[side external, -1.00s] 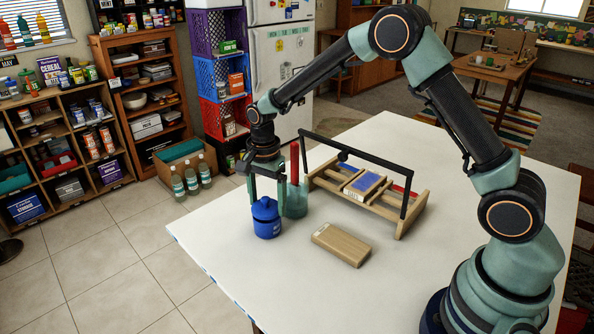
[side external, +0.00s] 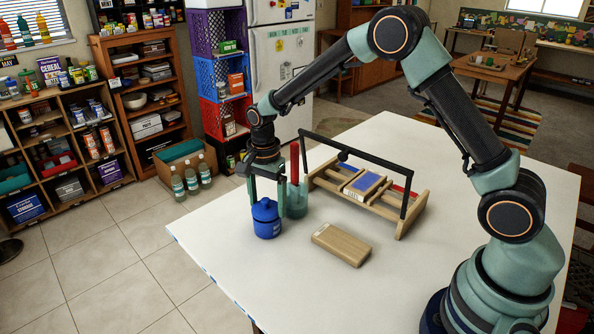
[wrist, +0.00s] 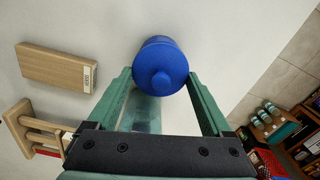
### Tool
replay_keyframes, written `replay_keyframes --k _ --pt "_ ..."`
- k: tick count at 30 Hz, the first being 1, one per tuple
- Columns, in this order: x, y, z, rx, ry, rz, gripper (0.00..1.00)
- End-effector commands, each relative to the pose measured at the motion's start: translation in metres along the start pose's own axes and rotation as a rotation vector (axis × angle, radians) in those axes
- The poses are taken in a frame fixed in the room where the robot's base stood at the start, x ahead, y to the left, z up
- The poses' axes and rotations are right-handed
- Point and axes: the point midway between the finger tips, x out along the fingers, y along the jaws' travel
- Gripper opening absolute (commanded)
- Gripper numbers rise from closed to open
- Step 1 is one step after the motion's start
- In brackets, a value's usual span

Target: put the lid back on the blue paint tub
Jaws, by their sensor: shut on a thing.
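The blue paint tub (side external: 267,228) stands upright near the left edge of the white table. Its blue lid (side external: 265,208) is on top of the tub, with no clear gap in the side view. My gripper (side external: 267,203) points down from above, its fingers shut on the lid's two sides. In the wrist view, the round lid with its centre knob (wrist: 160,78) is between the green fingertips and hides most of the tub. Whether the lid is fully seated cannot be told.
A teal cup (side external: 298,203) with a red stick stands close beside the tub, on the right. A wooden block (side external: 341,244) lies to the right in front. A wooden rack (side external: 405,222) with a black bar stands behind. The table's front left is clear.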

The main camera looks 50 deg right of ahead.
Motion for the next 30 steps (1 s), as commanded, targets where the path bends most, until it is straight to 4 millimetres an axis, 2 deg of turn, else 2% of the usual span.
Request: replay_keyframes --k 14,15,16,30 --pt "0.0002 -0.0001 0.0000 0.000 0.000 0.000 0.33" --pt "0.0002 -0.0001 0.0000 0.000 0.000 0.000 0.92" --pt "0.0002 -0.0001 0.0000 0.000 0.000 0.000 1.00" --pt "-0.0033 -0.0003 -0.0001 0.000 0.000 -0.001 1.00"
